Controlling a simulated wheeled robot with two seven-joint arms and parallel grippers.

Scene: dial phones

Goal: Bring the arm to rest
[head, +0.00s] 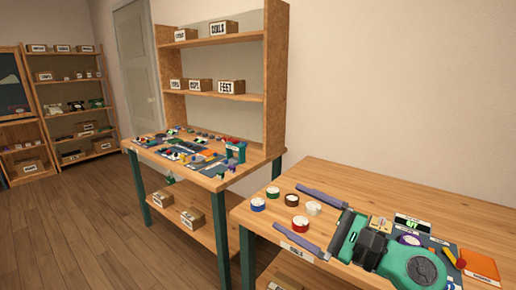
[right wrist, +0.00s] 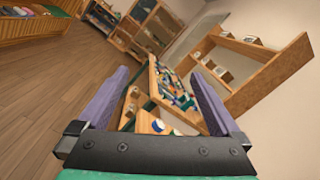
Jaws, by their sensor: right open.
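My right gripper (head: 288,209) reaches in from the lower right of the head view over the near table (head: 350,178). Its two purple fingers are wide apart and point left, with nothing held between them. The green and black body of my right arm hides part of the table. In the right wrist view the open fingers (right wrist: 160,72) frame the tables and shelves beyond, with empty space between the tips. My left gripper is in neither view.
A cluttered workbench (head: 213,183) with shelves stands behind. Wooden floor (head: 80,225) is clear at left.

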